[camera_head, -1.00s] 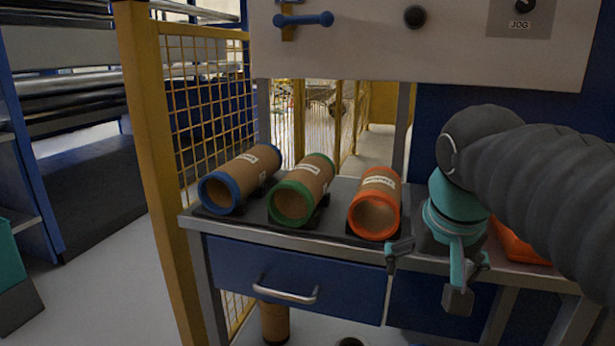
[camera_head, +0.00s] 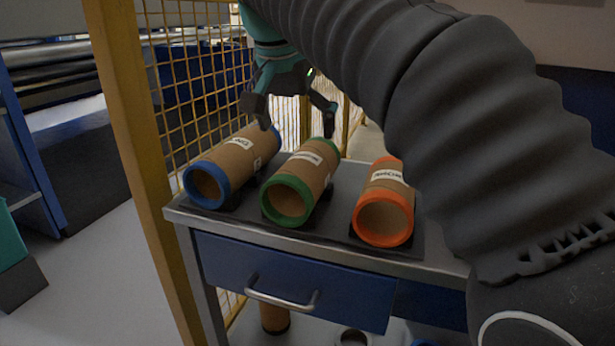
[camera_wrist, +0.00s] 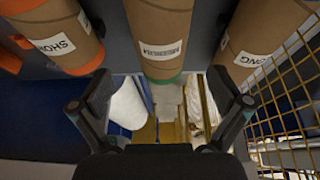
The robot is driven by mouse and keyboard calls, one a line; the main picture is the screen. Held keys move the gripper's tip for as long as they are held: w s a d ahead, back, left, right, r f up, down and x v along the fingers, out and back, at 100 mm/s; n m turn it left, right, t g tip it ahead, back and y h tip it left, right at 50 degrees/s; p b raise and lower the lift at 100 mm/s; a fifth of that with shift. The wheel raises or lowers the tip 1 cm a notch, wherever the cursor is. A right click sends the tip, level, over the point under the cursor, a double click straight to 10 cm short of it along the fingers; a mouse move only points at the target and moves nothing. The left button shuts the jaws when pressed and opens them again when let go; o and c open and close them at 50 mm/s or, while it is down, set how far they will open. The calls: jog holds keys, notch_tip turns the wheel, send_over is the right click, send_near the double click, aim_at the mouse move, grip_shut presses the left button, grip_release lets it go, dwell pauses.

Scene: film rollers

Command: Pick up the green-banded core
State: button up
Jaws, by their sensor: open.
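The green-banded core (camera_head: 308,170) is a brown cardboard tube with green end bands and a white label. It lies in the middle of three cores on the bench. In the wrist view the core (camera_wrist: 160,30) is upper centre, its far green band lowest. My gripper (camera_head: 297,116) hangs open and empty above the back of the cores, near the far ends of the green and blue ones. In the wrist view its spread fingers (camera_wrist: 160,84) appear either side of the core's line, apart from it.
A blue-banded core (camera_head: 235,160) lies left of the green one and an orange-banded core (camera_head: 386,212) lies right. They rest on a dark mat on a metal bench (camera_head: 180,213) with a blue drawer (camera_head: 290,280). A yellow mesh fence (camera_head: 190,75) stands left and behind.

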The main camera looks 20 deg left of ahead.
aim_at(305, 171)
jog(key=b+x, duration=0.1)
jog(key=x, duration=1)
jog(key=shift+s+a+f+b, duration=0.1)
jog(key=shift+f+b, duration=0.1)
jog(key=shift+b, duration=0.2)
jog(key=c, duration=1.1)
jog(key=shift+c, duration=0.5)
jog(key=shift+r, duration=0.2)
